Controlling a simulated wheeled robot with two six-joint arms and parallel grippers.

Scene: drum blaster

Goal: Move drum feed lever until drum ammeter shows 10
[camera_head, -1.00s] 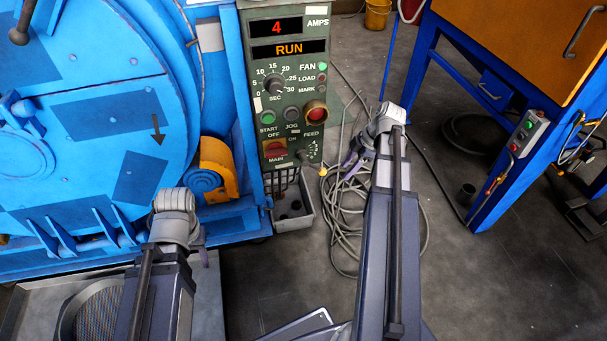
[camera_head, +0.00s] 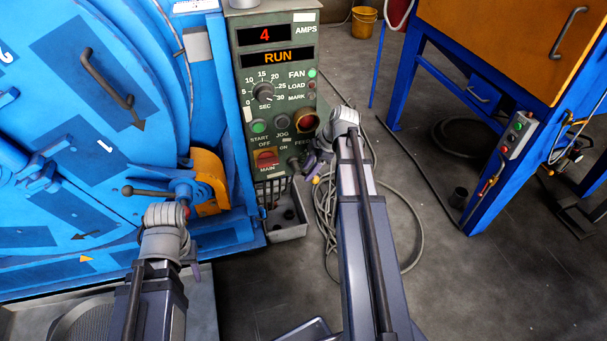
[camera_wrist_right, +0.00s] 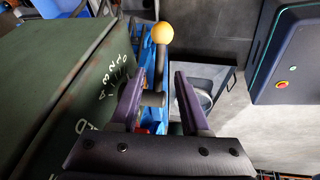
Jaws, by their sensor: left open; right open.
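The drum ammeter (camera_head: 264,35) at the top of the green control panel reads a red 4. The drum feed lever (camera_wrist_right: 161,60), a dark rod with a yellow-orange ball, stands beside the panel in the right wrist view. My right gripper (camera_wrist_right: 160,100) is open, with one purple finger on each side of the lever; I cannot tell whether either touches it. In the head view this gripper (camera_head: 314,166) is at the panel's lower right, largely hiding the lever. My left gripper (camera_head: 193,265) is low in front of the blue machine, away from the panel, its fingers mostly hidden.
The panel display (camera_head: 278,57) reads RUN. The big blue drum (camera_head: 85,130) is close on the left. A grey bin (camera_head: 290,222) and coiled cable (camera_head: 325,215) lie on the floor below the panel.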

